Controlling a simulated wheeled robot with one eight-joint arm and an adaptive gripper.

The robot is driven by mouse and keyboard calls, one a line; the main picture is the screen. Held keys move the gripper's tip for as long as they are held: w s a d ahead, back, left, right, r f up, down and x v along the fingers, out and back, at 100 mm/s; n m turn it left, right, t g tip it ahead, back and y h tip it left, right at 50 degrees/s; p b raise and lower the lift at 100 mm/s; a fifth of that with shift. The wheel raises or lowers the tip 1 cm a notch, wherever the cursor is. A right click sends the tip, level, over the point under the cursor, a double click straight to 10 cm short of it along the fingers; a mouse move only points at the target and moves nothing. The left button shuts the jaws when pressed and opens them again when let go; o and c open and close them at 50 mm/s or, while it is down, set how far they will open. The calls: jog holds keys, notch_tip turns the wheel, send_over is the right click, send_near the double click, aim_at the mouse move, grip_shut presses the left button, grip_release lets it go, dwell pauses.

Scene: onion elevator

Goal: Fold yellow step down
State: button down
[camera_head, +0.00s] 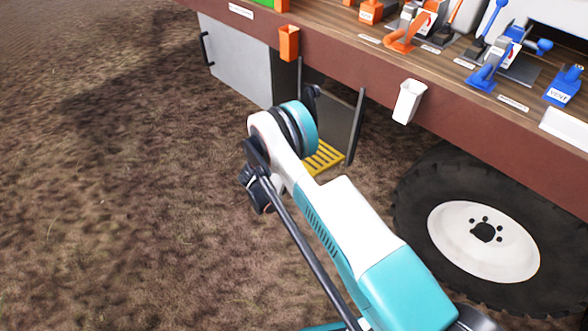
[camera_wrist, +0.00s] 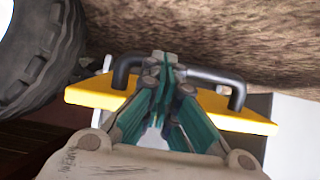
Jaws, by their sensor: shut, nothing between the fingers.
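The yellow step (camera_head: 325,157) is low under the truck bed in the head view, its slatted surface partly hidden by my arm. In the wrist view the yellow step (camera_wrist: 235,113) is a tilted board with a black bar handle (camera_wrist: 215,76) along it. My gripper (camera_wrist: 166,66) is shut, with its green fingers together and nothing between them. Its tips overlap the middle of the handle in the picture; I cannot tell whether they touch it. The middle of the handle is hidden behind the fingers. In the head view my gripper is hidden by my arm.
A large wheel (camera_head: 485,235) stands right of the step; its tyre (camera_wrist: 40,55) shows at upper left in the wrist view. A grey cabinet (camera_head: 235,65) hangs left of the step. The bed edge (camera_head: 345,75) overhangs above. Open brown ground (camera_head: 110,210) lies to the left.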

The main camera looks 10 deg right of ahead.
dwell(0.3)
jog(key=v, duration=1.2)
jog(key=s+d+r+n+y, duration=0.1)
jog(key=s+d+r, duration=0.15)
jog(key=r, duration=0.75)
jog(key=s+d+r+n+g+y+p, duration=0.15)
jog(key=d+r, duration=0.25)
jog(key=r, duration=0.6)
jog(key=s+d+r+n+y, duration=0.15)
jog(key=d+r, duration=0.25)
jog(key=r, duration=0.6)
jog(key=s+d+r+n+y, duration=0.2)
jog(key=s+d+r+n, duration=0.15)
jog(key=s+r, duration=0.6)
jog(key=s+d+n+t+y+b, duration=0.1)
jog(key=s+n+t+y, duration=0.1)
jog(key=s, duration=1.5)
jog(key=shift+d+r+n+y, duration=0.3)
jog(key=shift+d+n, duration=0.1)
jog(key=shift+n, duration=0.25)
jog(key=shift+t, duration=0.25)
